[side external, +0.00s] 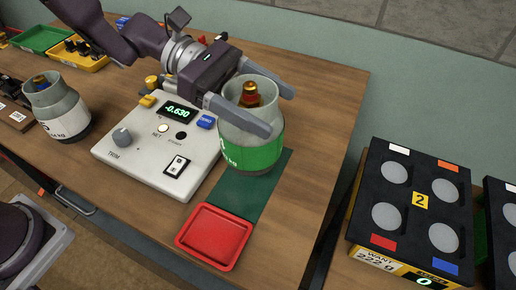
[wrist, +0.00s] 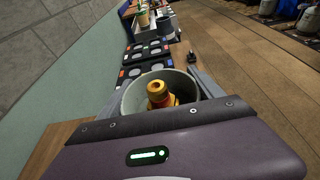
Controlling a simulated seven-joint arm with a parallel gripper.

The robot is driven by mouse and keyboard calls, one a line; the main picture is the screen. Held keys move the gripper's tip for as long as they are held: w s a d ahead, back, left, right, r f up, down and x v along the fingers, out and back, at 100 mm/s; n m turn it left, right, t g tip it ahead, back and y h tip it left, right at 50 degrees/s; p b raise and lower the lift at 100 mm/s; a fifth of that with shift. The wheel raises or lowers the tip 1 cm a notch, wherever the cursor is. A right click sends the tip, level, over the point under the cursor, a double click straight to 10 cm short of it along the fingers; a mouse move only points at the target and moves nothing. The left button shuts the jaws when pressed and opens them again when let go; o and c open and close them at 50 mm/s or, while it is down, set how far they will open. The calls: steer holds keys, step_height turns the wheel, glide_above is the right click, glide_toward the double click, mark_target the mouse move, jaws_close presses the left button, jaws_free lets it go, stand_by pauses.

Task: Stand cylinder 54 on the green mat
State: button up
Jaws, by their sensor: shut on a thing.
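My gripper (side external: 262,108) is shut on a grey gas cylinder with a green label (side external: 255,157), its fingers on either side of the upper body. The cylinder is upright, with a brass valve inside its collar; its number is mostly hidden. The wrist view shows the collar (wrist: 133,98) and the valve (wrist: 159,95) between the fingers. The cylinder is over the far part of the green mat (side external: 245,197) and hides some of it. I cannot tell whether its base touches the mat.
A scale box (side external: 140,155) reading -0.630 stands left of the mat. A red tray (side external: 213,237) lies at the mat's near end. Another cylinder with a white label (side external: 68,122) stands at left. A black rack (side external: 408,205) with round recesses is across a gap at right.

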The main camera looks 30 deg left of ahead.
mark_target(280, 142)
step_height(280, 142, down, 7)
steer(key=shift+r, duration=0.2)
steer(key=shift+f, duration=0.15)
steer(key=o, duration=2.1)
